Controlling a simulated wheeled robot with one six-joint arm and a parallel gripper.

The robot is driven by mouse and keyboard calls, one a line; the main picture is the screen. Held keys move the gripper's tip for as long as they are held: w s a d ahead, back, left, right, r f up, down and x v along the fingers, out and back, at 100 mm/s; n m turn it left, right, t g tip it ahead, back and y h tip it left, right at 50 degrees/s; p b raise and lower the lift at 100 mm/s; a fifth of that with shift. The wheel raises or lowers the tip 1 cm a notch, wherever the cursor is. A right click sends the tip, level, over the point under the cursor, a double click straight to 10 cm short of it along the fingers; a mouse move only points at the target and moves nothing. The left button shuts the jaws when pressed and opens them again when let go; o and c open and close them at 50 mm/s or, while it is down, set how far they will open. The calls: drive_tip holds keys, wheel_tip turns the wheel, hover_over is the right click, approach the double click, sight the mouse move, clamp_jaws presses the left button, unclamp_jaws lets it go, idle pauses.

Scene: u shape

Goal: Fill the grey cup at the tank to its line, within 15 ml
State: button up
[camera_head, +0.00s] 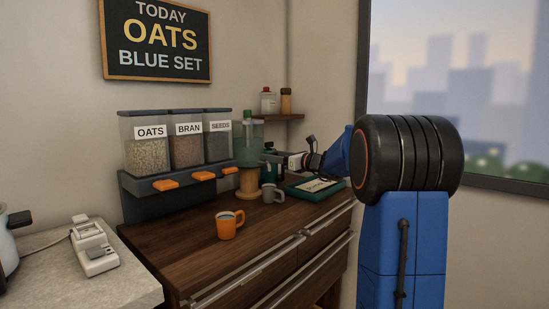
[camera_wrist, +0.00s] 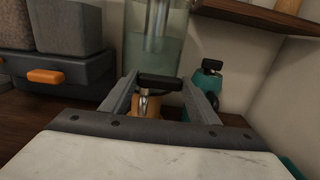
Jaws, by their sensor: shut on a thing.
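The grey cup (camera_head: 270,194) stands upright on the wooden counter, beside the tank's wooden stand and below my gripper. Its fill and its line cannot be made out. The clear, greenish tank (camera_head: 251,131) stands on the round wooden stand (camera_head: 250,181); it also shows in the wrist view (camera_wrist: 155,45). My gripper (camera_head: 268,158) is at the tank's front. In the wrist view its fingers (camera_wrist: 160,84) are shut on the tank's black tap handle (camera_wrist: 160,80), above the metal tap (camera_wrist: 144,101). The grey cup is hidden in the wrist view.
An orange cup (camera_head: 229,225) stands nearer the counter's front edge. Dispensers with orange levers (camera_head: 166,184) stand left of the tank. A teal tray (camera_head: 316,189) lies right of the grey cup. A teal bottle (camera_wrist: 208,82) stands behind, right of the tank. A shelf (camera_wrist: 262,14) hangs above.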

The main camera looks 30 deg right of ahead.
drive_tip(key=o, duration=1)
drive_tip(key=shift+o, duration=0.2)
drive_tip(key=v, duration=1.7)
drive_tip(key=shift+s, duration=0.15)
